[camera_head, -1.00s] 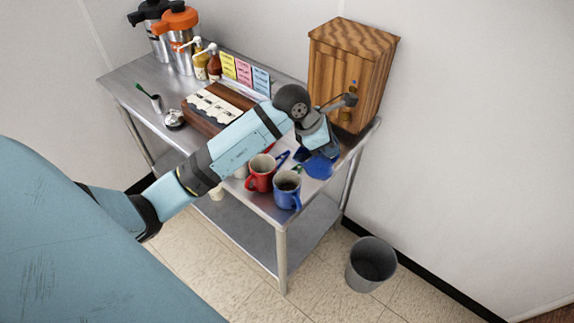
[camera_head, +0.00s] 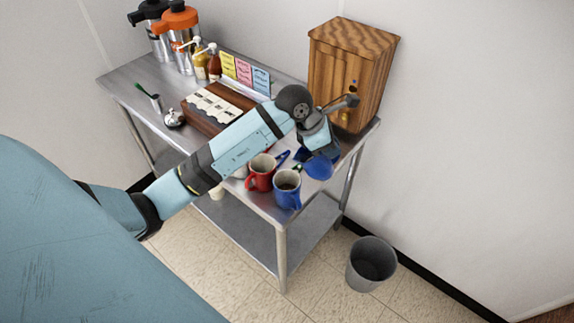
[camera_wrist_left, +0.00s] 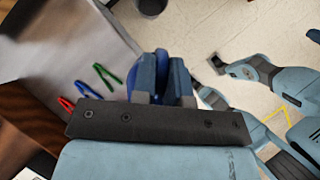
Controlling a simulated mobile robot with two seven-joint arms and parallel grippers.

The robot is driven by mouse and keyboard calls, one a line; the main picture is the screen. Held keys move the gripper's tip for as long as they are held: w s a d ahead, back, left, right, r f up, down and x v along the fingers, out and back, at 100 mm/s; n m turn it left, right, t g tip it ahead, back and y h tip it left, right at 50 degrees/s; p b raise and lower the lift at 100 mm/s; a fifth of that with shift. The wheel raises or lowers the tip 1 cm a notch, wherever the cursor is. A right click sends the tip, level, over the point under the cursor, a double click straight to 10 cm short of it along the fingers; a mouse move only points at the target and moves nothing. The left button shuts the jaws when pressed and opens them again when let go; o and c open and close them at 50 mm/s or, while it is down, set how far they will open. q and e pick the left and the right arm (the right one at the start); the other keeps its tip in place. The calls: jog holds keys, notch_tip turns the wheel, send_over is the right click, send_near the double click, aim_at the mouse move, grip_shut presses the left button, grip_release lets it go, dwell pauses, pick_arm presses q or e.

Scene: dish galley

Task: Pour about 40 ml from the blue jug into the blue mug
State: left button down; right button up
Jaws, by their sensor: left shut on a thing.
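The blue jug (camera_head: 319,168) is held by my left gripper (camera_head: 318,153), which is shut on it, at the right end of the steel table. The arm hides part of the jug. In the left wrist view, the jug (camera_wrist_left: 182,80) shows behind the fingers (camera_wrist_left: 163,92). The blue mug (camera_head: 287,190) stands upright at the table's front edge, left of and nearer than the jug, with dark contents inside. I see no stream of liquid. In the left wrist view, a part at the right looks like my right gripper (camera_wrist_left: 214,76); its jaws are unclear.
A red mug (camera_head: 260,173) stands just left of the blue mug. A wooden dispenser (camera_head: 345,70) stands behind the jug. Red (camera_wrist_left: 66,103), blue (camera_wrist_left: 87,90) and green (camera_wrist_left: 106,76) tongs lie on the table. A grey bin (camera_head: 371,262) stands on the floor.

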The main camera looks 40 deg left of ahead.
pick_arm(q)
jog(key=shift+w+d+f+g+y+p, duration=0.2)
jog(key=shift+w+d+g+y+p, duration=0.1)
jog(key=shift+w+d+y+p, duration=0.1)
jog(key=w+d+f+g+y+b, duration=0.2)
jog(key=d+f+g+y+b, duration=0.1)
jog(key=f, duration=0.8)
jog(key=shift+w+g+y+b, duration=0.15)
jog(key=shift+g+y+b, duration=0.25)
jog(key=shift+y+b, duration=0.25)
